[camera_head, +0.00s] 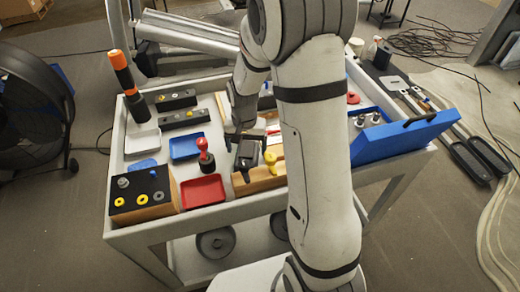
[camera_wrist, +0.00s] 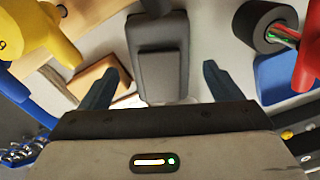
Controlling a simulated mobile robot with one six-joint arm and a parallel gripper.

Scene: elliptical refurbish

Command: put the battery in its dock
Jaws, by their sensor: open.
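A dark grey block with a raised smaller face, which looks like the battery (camera_wrist: 158,62), lies between the fingers of my gripper (camera_wrist: 158,84) in the wrist view. Clear gaps show on both sides of it. In the head view the dark block (camera_head: 246,158) stands just below my gripper (camera_head: 248,134), near the front middle of the workbench. My gripper is open and holds nothing. I cannot tell for certain which thing is the dock. Two dark holders with round features, a back one (camera_head: 176,99) and a front one (camera_head: 185,118), sit at the back left.
A red-knobbed tool (camera_head: 205,155) stands by a red tray (camera_head: 204,191); a yellow piece (camera_head: 271,163) stands right of the block. A blue tray (camera_head: 188,146) lies behind. A black-topped box (camera_head: 143,192) fills the front left corner. An orange-and-black cylinder (camera_head: 127,80) stands far left.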

